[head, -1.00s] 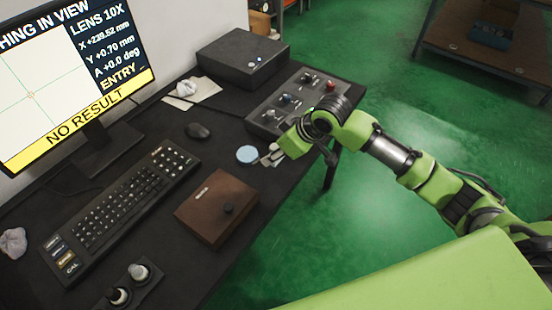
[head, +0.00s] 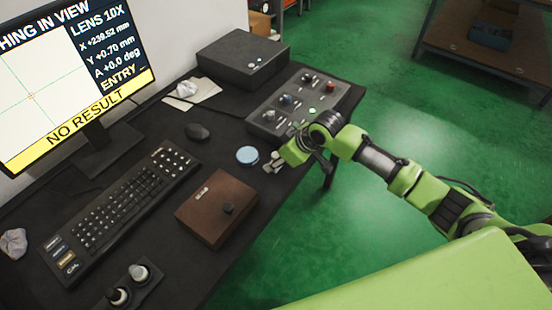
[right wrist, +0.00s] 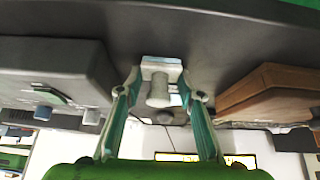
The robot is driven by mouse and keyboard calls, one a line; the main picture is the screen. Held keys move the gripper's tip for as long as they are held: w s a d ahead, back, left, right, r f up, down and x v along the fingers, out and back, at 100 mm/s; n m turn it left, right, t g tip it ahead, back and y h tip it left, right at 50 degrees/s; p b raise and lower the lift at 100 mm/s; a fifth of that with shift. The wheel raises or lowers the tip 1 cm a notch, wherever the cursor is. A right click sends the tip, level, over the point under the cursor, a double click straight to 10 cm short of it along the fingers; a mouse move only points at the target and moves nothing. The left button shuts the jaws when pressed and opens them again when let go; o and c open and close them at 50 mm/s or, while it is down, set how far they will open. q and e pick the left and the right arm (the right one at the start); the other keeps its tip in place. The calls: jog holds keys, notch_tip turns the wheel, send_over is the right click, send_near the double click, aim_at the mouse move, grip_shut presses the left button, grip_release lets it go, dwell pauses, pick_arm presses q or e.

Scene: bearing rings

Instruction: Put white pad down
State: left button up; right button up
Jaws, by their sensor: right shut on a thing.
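My right gripper (head: 274,161) is low over the right edge of the black desk, beside a light blue round disc (head: 247,155). In the right wrist view its two fingers (right wrist: 160,88) are shut on the white pad (right wrist: 161,66), a small pale block with a rounded knob between the fingertips. In the head view the pad is too small to tell from the pale fingertips. Whether it touches the desk top is unclear. My left gripper is not in view.
A control panel with knobs (head: 291,101) lies just behind my right gripper. A brown box (head: 216,208) sits nearer, with the keyboard (head: 119,206) and mouse (head: 198,131) to the left. A dark case (head: 243,58) stands at the back. Bare desk lies around the disc.

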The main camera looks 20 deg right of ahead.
jog(key=shift+s+f, duration=0.15)
jog(key=shift+f, duration=0.2)
jog(key=o, duration=0.8)
jog(key=shift+o, duration=0.9)
jog(key=shift+f, duration=0.25)
jog(key=shift+s, duration=0.1)
jog(key=shift+r, duration=0.25)
jog(key=v, duration=1.2)
jog(key=shift+w+r, duration=0.25)
jog(key=shift+r, duration=0.25)
